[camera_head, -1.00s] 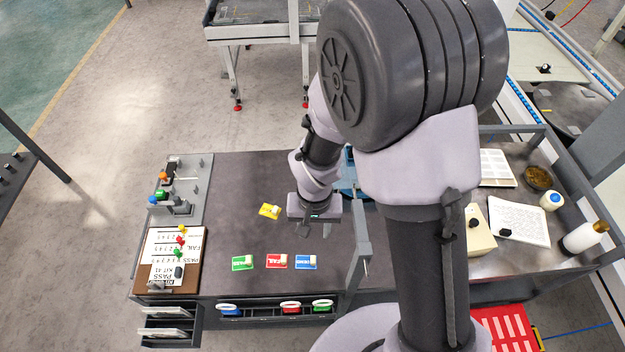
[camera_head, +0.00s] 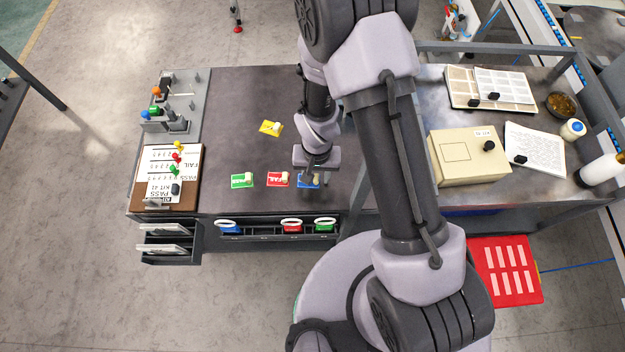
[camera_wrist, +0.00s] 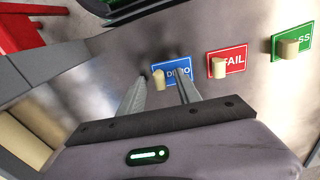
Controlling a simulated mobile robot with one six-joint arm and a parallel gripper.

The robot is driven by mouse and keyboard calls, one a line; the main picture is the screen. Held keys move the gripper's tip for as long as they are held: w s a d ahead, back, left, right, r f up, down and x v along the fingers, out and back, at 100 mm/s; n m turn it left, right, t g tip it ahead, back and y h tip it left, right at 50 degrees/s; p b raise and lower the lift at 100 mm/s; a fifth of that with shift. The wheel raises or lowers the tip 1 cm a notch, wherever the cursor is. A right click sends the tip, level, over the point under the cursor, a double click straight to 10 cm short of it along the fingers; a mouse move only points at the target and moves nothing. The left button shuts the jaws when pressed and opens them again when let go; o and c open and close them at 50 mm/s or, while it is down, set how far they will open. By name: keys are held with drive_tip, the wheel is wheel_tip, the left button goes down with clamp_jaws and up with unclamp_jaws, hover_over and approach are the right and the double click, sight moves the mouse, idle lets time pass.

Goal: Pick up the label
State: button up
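Three labels lie in a row near the table's front edge: a green one (camera_head: 242,181), a red one (camera_head: 278,180) and a blue one (camera_head: 301,182). A yellow label (camera_head: 271,128) lies farther back. Each has a small tan knob. My gripper (camera_head: 311,183) is over the blue label and partly hides it. In the wrist view my gripper (camera_wrist: 161,77) is open, with the blue label (camera_wrist: 176,70) at its fingertips and the knob (camera_wrist: 159,80) seen between them. Whether a finger touches it I cannot tell. The red FAIL label (camera_wrist: 233,59) and green label (camera_wrist: 306,38) are beside it.
A board with pins (camera_head: 154,180) and a grey fixture (camera_head: 192,88) stand at the left. A beige box (camera_head: 468,166) and papers are on the right table. The table's middle is clear.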

sight(316, 177)
drive_tip(key=shift+r, duration=0.1)
clamp_jaws()
wheel_tip(316, 177, up, 10)
drive_tip(key=p, duration=0.4)
